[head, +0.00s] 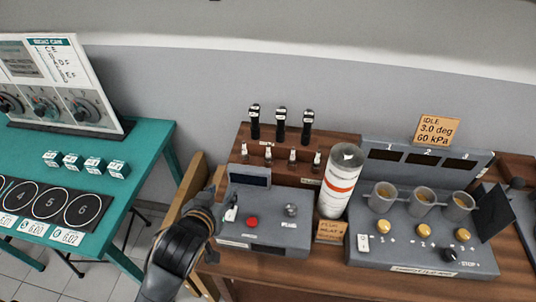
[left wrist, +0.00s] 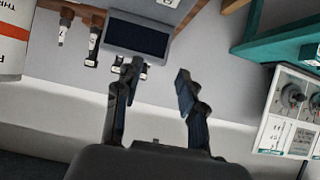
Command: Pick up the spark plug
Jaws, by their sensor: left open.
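Several small spark plugs with pale tops, one of them this plug (head: 292,158), stand upright in a row in the wooden rack (head: 340,145). Two plugs also show at the upper left of the left wrist view, one here (left wrist: 95,45). I cannot tell which plug is meant. My left gripper (head: 218,196) is at the left side of the grey tester box (head: 262,240), left of the plug row. In the left wrist view its two fingers (left wrist: 157,82) are apart. A small pale part shows by one fingertip; I cannot tell what it is. My right gripper is out of view.
Taller black-topped parts (head: 281,122) stand behind the plugs. A white cylinder with an orange band (head: 342,180) stands right of the tester. A grey console with cups (head: 420,255) is farther right. A teal table (head: 130,150) stands left, across a gap.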

